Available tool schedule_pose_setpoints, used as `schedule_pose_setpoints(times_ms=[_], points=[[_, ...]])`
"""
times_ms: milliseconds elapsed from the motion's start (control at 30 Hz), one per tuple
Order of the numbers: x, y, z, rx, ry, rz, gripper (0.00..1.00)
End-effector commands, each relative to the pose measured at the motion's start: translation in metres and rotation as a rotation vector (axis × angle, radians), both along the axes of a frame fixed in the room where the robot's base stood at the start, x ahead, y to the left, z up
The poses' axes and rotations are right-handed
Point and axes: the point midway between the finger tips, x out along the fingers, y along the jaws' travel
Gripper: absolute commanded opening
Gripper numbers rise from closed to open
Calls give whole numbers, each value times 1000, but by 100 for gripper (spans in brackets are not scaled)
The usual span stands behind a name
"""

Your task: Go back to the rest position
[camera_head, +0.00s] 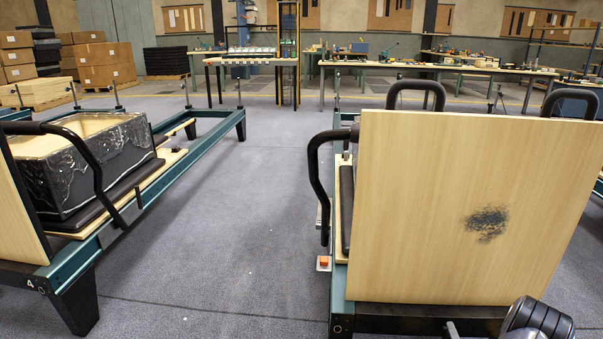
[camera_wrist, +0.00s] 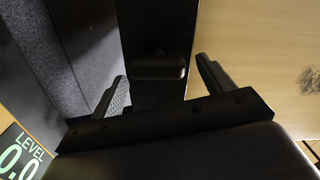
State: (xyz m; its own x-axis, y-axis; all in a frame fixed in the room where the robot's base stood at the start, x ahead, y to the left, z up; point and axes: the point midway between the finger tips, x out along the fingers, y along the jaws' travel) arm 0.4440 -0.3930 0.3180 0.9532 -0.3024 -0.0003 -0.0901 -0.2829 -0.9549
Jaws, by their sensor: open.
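My gripper (camera_wrist: 160,80) shows in the wrist view with its two dark fingers spread apart. A black beam or post of the frame lies beyond the gap between them, with a rounded dark knob (camera_wrist: 160,68) on it. I see nothing clasped between the fingers, and I cannot tell how far the knob is from them. In the head view, a dark rounded part of my arm shows at the bottom right, in front of the right reformer's pale wooden board (camera_head: 470,200). That board carries a black smudge (camera_head: 487,223). The gripper's fingers cannot be made out in the head view.
A display reading LEVEL 0.0 (camera_wrist: 25,158) is at the wrist view's lower left. The left reformer (camera_head: 90,250) bears a plastic-wrapped box (camera_head: 85,165). A small orange-topped item (camera_head: 323,262) is beside the right reformer (camera_head: 338,290). The carpet aisle (camera_head: 230,220) between them is clear.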

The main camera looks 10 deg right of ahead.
Motion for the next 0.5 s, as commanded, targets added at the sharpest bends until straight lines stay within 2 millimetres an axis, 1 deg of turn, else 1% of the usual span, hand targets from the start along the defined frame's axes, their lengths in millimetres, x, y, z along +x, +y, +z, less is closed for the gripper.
schedule_pose_setpoints(times_ms=[500], points=[[1,2,5,-384,122,0,76]])
